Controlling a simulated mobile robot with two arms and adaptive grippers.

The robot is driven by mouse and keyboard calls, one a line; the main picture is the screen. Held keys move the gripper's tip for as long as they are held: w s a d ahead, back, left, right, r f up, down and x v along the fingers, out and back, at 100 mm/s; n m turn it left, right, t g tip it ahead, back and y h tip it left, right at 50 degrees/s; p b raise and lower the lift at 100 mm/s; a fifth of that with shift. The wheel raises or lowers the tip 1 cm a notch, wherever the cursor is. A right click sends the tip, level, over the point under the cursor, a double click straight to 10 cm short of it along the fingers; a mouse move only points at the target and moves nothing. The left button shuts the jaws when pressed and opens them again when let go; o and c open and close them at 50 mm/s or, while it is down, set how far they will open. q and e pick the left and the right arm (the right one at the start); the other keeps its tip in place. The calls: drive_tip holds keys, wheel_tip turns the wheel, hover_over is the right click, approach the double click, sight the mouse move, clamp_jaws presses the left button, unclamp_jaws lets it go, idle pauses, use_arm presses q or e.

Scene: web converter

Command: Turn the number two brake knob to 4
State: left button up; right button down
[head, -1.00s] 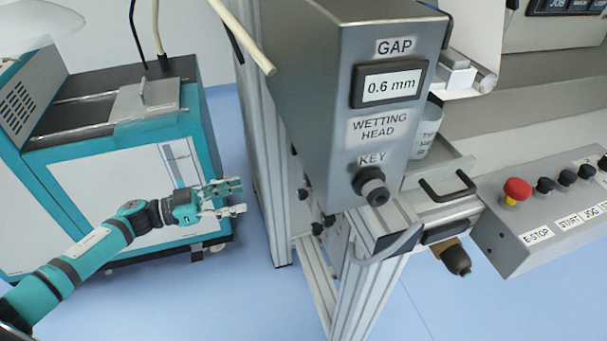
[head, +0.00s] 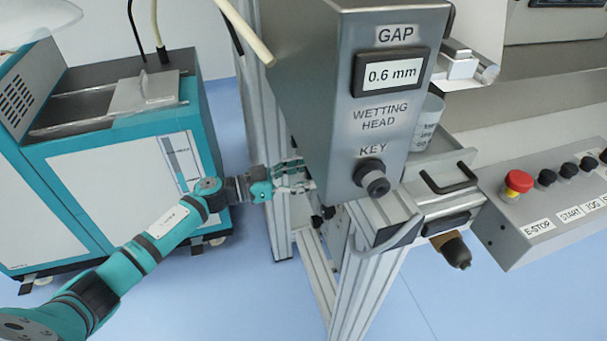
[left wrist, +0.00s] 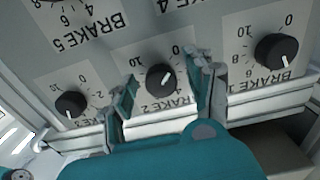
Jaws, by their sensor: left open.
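The number two brake knob (left wrist: 161,80) is a black round knob on a white scale plate labelled BRAKE 2 in the left wrist view. I cannot read its exact setting. My left gripper (left wrist: 166,82) is open, with one finger on each side of this knob; I cannot tell whether either finger touches it. In the head view the left gripper (head: 293,180) is beside the frame at the left of the grey wetting head box, which hides the brake panel there. My right gripper is not in view.
Neighbouring knobs for brake 1 (left wrist: 277,54) and brake 3 (left wrist: 71,104) flank the knob. A metal ledge (left wrist: 160,124) runs along the panel. In the head view, the wetting head box (head: 385,130) and aluminium posts (head: 275,215) stand close to the gripper; a teal cabinet (head: 105,190) is at left.

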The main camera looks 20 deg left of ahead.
use_arm(q)
drive_tip(key=shift+c, duration=0.3)
clamp_jaws()
